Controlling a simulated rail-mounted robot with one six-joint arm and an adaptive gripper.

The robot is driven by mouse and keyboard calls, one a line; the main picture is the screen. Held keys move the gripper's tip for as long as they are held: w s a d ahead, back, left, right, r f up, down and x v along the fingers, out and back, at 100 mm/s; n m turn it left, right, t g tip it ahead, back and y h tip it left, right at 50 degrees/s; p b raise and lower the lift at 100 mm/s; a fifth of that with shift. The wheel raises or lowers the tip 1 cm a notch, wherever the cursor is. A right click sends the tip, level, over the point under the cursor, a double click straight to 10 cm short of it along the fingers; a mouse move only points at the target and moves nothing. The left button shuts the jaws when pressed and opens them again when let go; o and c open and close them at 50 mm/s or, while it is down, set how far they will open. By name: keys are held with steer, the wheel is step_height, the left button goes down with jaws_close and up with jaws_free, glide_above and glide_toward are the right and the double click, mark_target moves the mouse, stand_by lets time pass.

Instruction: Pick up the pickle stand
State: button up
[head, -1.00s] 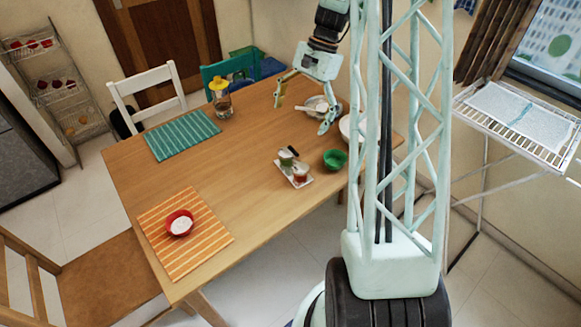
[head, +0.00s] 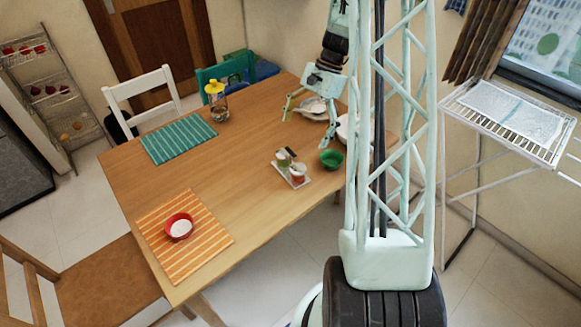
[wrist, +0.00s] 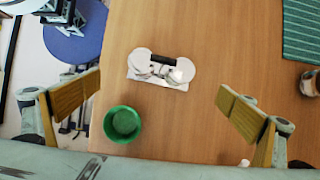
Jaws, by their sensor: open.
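The pickle stand (head: 303,182) is a small white tray with lidded jars, one greenish and one red, and a dark handle. It stands upright on the wooden table near its right edge. In the wrist view the pickle stand (wrist: 173,84) shows from above, around the middle, with pale round lids and a dark handle bar. My gripper (head: 307,130) is open above the table, beyond the stand in the head view. In the wrist view my gripper (wrist: 160,90) has its yellow-padded fingers wide apart, with the stand between and slightly ahead of them. Nothing is held.
A green bowl (head: 332,159) stands close beside the stand; it also shows in the wrist view (wrist: 122,124). A white bowl (head: 313,107) is near my gripper. A striped orange mat (head: 190,251) holds a red bowl (head: 179,227). The table's middle is clear.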

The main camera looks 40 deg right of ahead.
steer(key=b, duration=0.1)
glide_toward(291, 164)
steer(key=shift+x, duration=2.45)
steer(key=shift+d+f, duration=0.1)
steer(key=shift+d, duration=0.05)
steer(key=shift+w+b+x, duration=0.2)
steer(key=shift+b+x, duration=0.35)
steer(key=shift+x, duration=2)
steer(key=shift+c, duration=0.9)
steer(key=c, duration=0.9)
steer(key=shift+r+p, duration=0.4)
steer(key=shift+r, duration=1.4)
steer(key=s+a, duration=0.1)
steer(key=s, duration=0.4)
steer(key=s+a+r, duration=0.1)
steer(key=s+a, duration=0.1)
steer(key=s, duration=0.3)
steer(key=s+a, duration=0.1)
steer(key=s, duration=0.4)
steer(key=shift+s+a+r, duration=0.2)
steer(key=shift+a+r, duration=0.05)
